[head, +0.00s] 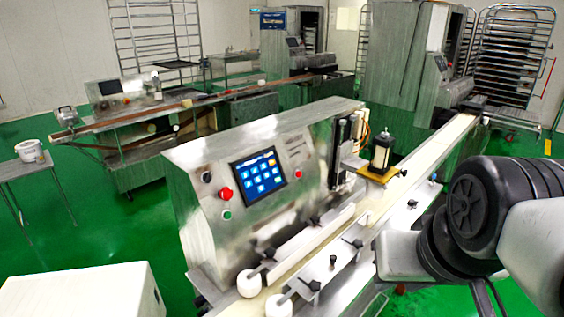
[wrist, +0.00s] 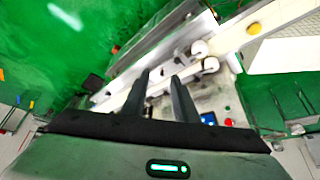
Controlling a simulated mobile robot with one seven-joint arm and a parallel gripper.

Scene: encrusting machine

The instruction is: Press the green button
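The green button (head: 227,215) is a small round button on the front panel of the encrusting machine (head: 262,135), in the head view. It sits just below a larger red button (head: 225,193) and left of the blue touchscreen (head: 262,175). My gripper (wrist: 161,78) shows in the wrist view with its two dark fingers apart and nothing between them. It points toward the machine's conveyor area, away from the button. A red button (wrist: 228,122) and part of the screen (wrist: 208,118) show right of the fingers; I cannot make out the green button there. The head view does not show my gripper.
The conveyor (head: 380,208) with white rollers (head: 249,283) runs along the machine's front. A white box (head: 85,291) stands at the lower left.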

